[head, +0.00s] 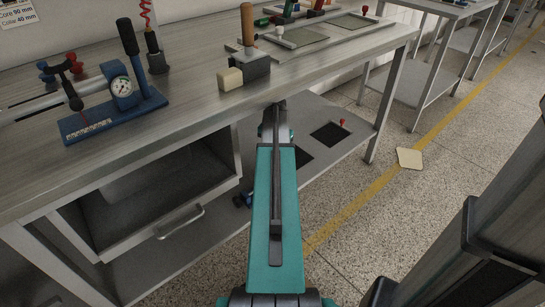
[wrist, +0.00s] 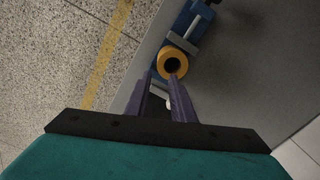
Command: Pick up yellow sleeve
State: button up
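The yellow sleeve (wrist: 178,53) is a short ring with a dark hole, in the wrist view just beyond my fingertips. In the head view my teal arm reaches under the tabletop and hides the gripper and the sleeve.
The metal workbench (head: 190,122) overhangs my arm. A drawer (head: 165,222) stands open at left. A blue gauge device (head: 110,118) and a wooden-handled tool (head: 249,62) stand on top. A pale square (head: 409,158) lies on the floor right of the bench, with clear floor around it.

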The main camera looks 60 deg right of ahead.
jog(key=shift+f, duration=0.1)
jog(key=shift+w+a+f+b, duration=0.1)
jog(key=shift+f+b, duration=1.95)
jog(key=shift+f, duration=4.8)
grip_shut()
